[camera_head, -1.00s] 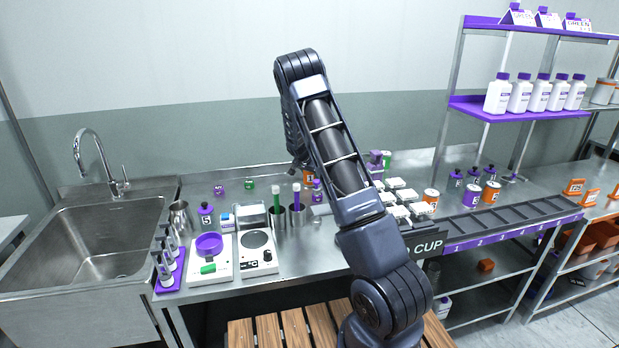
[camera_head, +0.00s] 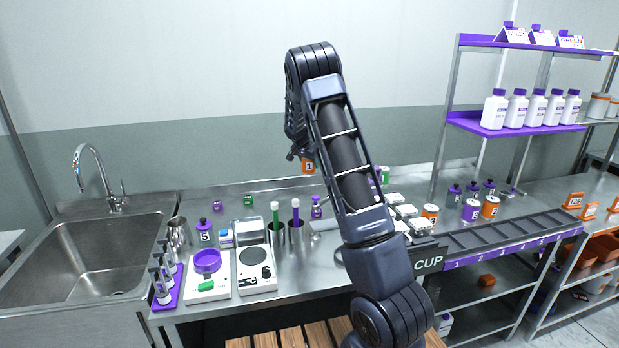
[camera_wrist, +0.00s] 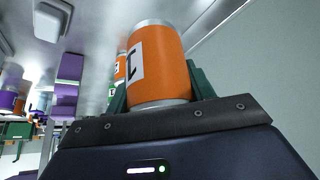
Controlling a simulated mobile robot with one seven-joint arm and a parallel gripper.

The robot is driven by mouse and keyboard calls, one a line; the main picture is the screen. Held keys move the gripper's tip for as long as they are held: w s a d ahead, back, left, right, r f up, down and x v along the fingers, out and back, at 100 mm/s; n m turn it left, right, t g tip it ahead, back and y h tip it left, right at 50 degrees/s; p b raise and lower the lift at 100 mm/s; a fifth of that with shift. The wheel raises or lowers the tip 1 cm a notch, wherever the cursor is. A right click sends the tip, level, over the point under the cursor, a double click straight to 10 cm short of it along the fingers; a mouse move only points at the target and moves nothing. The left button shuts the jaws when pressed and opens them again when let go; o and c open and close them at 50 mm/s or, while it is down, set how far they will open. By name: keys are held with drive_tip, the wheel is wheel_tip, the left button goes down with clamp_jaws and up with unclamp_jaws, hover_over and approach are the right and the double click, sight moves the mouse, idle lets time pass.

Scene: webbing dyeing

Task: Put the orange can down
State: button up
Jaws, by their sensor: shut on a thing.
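The orange can (camera_head: 308,165) with a white label marked 1 is held by my gripper (camera_head: 301,155) above the back part of the steel counter (camera_head: 262,199). In the wrist view the orange can (camera_wrist: 160,65) fills the middle, with dark green fingers (camera_wrist: 203,84) on either side of it. My gripper is shut on it. The can looks clear of the counter in the head view. My arm hides part of the counter to its right.
A hot plate (camera_head: 256,258) is in front. The counter's back left has some bare room.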

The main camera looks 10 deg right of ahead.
wheel_tip(320, 180, up, 6)
drive_tip(key=shift+r, duration=0.1)
drive_tip(key=s+a+n+y, duration=0.2)
drive_tip(key=s+a+n, duration=0.3)
drive_tip(key=a, duration=0.9)
drive_tip(key=s+a+n+t+y, duration=0.1)
drive_tip(key=s+a+n+y, duration=0.3)
drive_tip(key=a, duration=1.1)
drive_tip(key=s+a+n+y, duration=0.1)
drive_tip(key=s+a+n, duration=0.45)
drive_tip(key=a, duration=0.85)
drive_tip(key=shift+n, duration=0.25)
drive_tip(key=f, duration=1.9)
drive_tip(key=shift+w+f, duration=0.35)
drive_tip(key=shift+f, duration=0.1)
drive_tip(key=o, duration=1.2)
drive_tip(key=shift+f, duration=0.1)
